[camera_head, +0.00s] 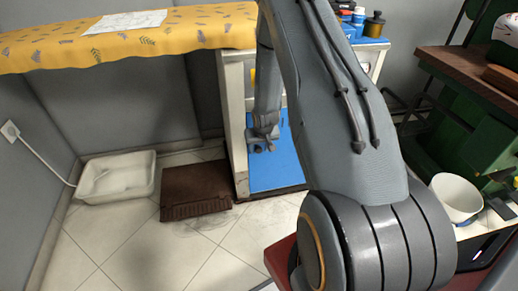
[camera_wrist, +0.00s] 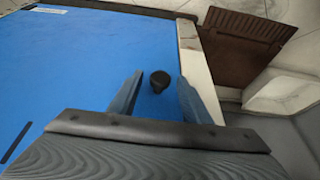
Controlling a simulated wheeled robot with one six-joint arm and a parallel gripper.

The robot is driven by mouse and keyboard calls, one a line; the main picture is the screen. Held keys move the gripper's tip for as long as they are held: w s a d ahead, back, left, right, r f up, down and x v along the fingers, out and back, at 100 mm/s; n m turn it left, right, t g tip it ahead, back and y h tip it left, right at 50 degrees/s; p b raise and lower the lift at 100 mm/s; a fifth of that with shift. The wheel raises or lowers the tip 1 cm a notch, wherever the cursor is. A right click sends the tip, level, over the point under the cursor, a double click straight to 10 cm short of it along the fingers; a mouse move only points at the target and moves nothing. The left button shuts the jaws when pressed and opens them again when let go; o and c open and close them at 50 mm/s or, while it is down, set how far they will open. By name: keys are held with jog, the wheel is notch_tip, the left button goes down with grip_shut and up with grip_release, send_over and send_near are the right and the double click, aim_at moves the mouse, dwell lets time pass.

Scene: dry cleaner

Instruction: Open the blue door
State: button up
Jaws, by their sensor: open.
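The blue door (camera_head: 274,168) is a flat panel at the front of a white-framed cabinet, below its top, and looks shut. In the wrist view the blue door (camera_wrist: 95,65) fills the left and middle, with a small round black knob (camera_wrist: 160,81) near its edge beside the pale frame (camera_wrist: 194,55). My gripper (camera_head: 262,145) is in front of the door's upper part. In the wrist view its two fingers (camera_wrist: 158,92) are apart, one on each side of the knob. I cannot tell whether they touch it. The knob cannot be made out in the head view.
A brown crate-like box (camera_head: 195,191) lies on the floor left of the door, with a white tray (camera_head: 117,177) farther left. An ironing board with a yellow cover (camera_head: 140,40) stands above them. Bottles (camera_head: 374,24) stand on the cabinet. Tiled floor in front is clear.

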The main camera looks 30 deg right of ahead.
grip_shut()
